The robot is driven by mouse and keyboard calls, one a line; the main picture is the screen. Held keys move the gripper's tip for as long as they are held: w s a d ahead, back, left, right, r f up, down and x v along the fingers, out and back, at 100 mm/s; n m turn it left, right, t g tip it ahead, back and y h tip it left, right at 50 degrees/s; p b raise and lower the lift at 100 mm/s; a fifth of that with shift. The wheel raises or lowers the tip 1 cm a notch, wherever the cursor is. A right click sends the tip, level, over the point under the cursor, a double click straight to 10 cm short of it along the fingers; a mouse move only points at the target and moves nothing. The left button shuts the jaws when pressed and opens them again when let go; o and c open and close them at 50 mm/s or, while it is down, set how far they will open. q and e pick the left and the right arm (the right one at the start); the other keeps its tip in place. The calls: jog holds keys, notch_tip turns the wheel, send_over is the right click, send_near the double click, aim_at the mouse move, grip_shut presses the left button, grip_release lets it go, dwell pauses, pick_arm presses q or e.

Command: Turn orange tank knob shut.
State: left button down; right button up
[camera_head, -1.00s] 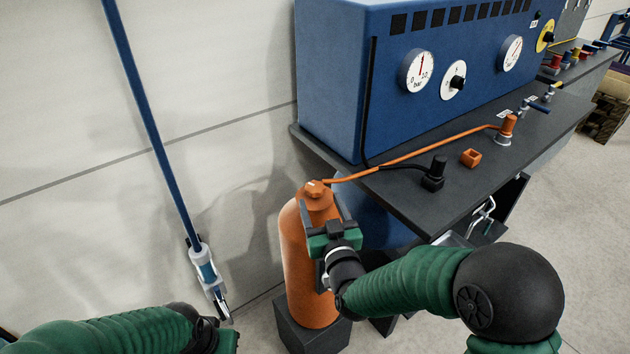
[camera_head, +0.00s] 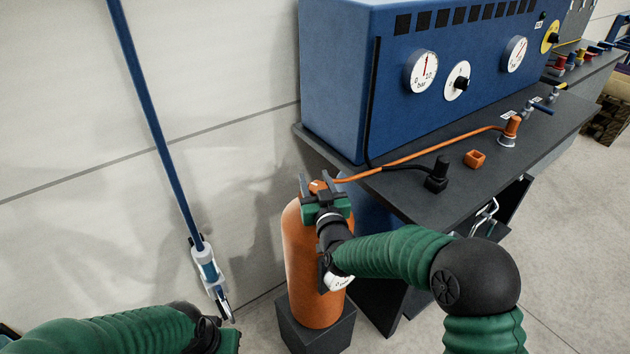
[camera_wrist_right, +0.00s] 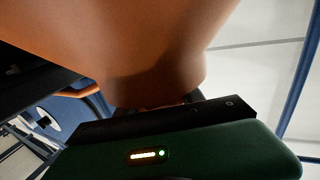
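The orange tank (camera_head: 300,262) stands upright in a dark base beside the workbench. Its orange knob (camera_head: 318,186) is on top, partly hidden by my right gripper. My right gripper (camera_head: 319,184) is at knob height, its fingers apart, one on each side of the knob. I cannot tell whether they touch it. In the right wrist view the orange tank (camera_wrist_right: 150,45) fills the upper middle, above the green gripper body; the knob is not clearly seen there. My left gripper (camera_head: 228,342) shows only partly at the bottom edge; its fingers are not clear.
An orange hose (camera_head: 420,151) runs from the tank top across the dark bench (camera_head: 440,205) to a fitting. A blue panel (camera_head: 335,90) with gauges stands on the bench. An orange block (camera_head: 474,159) and black fitting (camera_head: 437,176) lie near its edge. A blue pole (camera_head: 160,140) leans left.

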jog(key=c, duration=0.6)
jog(key=m+h, duration=0.2)
jog(key=h, duration=0.1)
jog(key=m+h+p, duration=0.1)
jog(key=h, duration=0.1)
jog(key=shift+d+r+t, duration=0.2)
jog(key=shift+d+t, duration=0.05)
jog(key=shift+t, duration=0.05)
jog(key=shift+d+f+m+h, duration=0.1)
jog(key=shift+d+m+h, duration=0.1)
jog(key=shift+m+h, duration=0.35)
jog(key=shift+d+f+m+h, duration=0.15)
jog(key=shift+m+h, duration=0.2)
jog(key=shift+h, duration=0.4)
jog(key=shift+r, duration=0.1)
jog(key=o, duration=1.4)
